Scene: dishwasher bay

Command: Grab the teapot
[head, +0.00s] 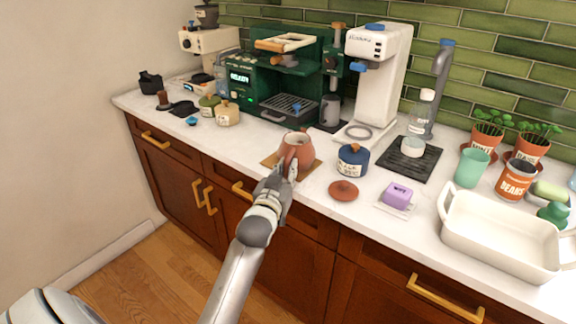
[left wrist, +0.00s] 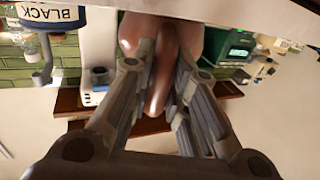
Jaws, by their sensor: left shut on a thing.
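The reddish-brown teapot (head: 296,148) stands on a tan mat (head: 268,160) near the front edge of the counter. Its lid appears to be off, and a round reddish-brown lid (head: 343,191) lies on the counter to its right. My left gripper (head: 285,172) is at the teapot's front side. In the left wrist view, the teapot (left wrist: 188,38) fills the top middle, and my gripper's fingers (left wrist: 160,75) are shut on its brown handle part (left wrist: 156,98). I cannot tell whether the teapot is lifted off the mat. My right gripper is not in view.
A green espresso machine (head: 285,85) stands behind. A white basin (head: 490,245) is at the far right.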

